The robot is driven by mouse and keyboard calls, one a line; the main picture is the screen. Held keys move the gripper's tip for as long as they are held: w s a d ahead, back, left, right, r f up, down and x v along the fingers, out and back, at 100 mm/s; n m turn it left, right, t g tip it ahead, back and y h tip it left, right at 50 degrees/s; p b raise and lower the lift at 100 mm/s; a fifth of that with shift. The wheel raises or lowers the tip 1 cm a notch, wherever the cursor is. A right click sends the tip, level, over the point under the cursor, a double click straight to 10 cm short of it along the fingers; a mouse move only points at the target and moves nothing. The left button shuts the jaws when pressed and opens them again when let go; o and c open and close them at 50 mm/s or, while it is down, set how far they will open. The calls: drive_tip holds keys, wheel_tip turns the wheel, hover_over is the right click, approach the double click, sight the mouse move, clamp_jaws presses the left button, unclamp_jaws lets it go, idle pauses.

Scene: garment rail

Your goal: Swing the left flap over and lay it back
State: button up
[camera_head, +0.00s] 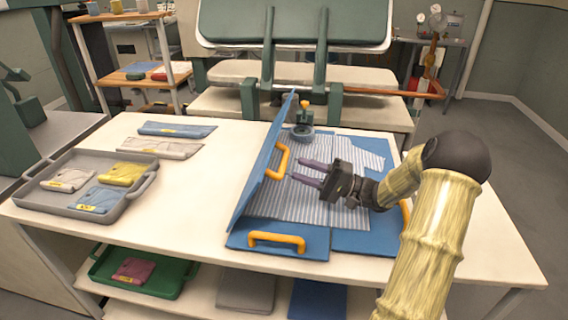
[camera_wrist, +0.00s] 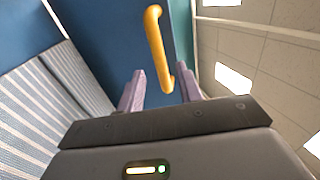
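The blue left flap (camera_head: 258,178) of the folding board stands raised, steeply tilted, along the board's left side. Its yellow handle (camera_head: 283,161) faces my gripper. My gripper (camera_head: 307,173) is open, to the right of the flap, with its fingers pointing at the handle. In the wrist view the handle (camera_wrist: 155,40) shows ahead of and between the spread fingers (camera_wrist: 162,78), nearer the right one; no firm contact is visible. A blue-and-white striped garment (camera_head: 325,205) lies on the board, partly hidden by the raised flap and my arm.
The front flap (camera_head: 290,238) lies flat with a yellow handle (camera_head: 276,240). A grey tray (camera_head: 130,205) with folded garments stands at the left; two folded garments (camera_head: 176,130) lie behind it. The white tabletop (camera_head: 205,190) left of the flap is clear. A press stands behind the table.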

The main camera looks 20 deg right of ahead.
sight(284, 160)
drive_tip(key=x, duration=0.6)
clamp_jaws()
